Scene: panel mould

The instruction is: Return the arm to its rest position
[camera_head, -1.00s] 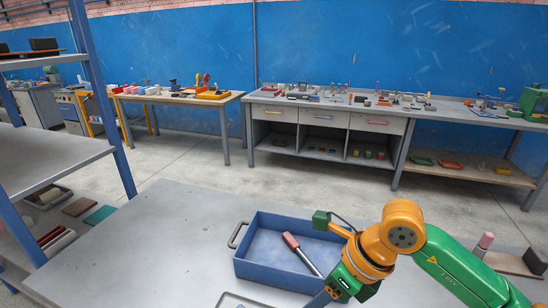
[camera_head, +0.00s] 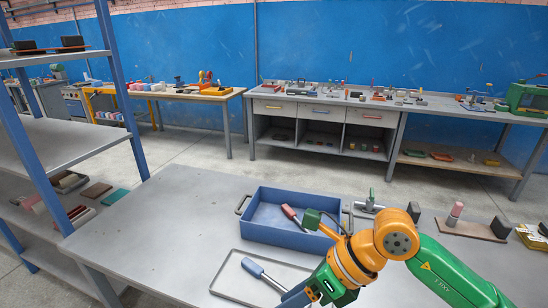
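My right arm enters from the lower right, green with an orange wrist (camera_head: 352,262). My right gripper (camera_head: 296,296) points down and left at the bottom edge, over the near right part of the grey tray. Its fingertips are mostly cut off, so I cannot tell whether it is open or shut. My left arm and gripper are not in view.
A blue bin (camera_head: 285,236) holds a red-handled tool (camera_head: 291,214), partly behind my wrist. The shallow grey tray (camera_head: 224,276) holds a blue-handled tool (camera_head: 256,270). The table's left part (camera_head: 150,225) is clear. A shelf rack (camera_head: 112,90) stands left.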

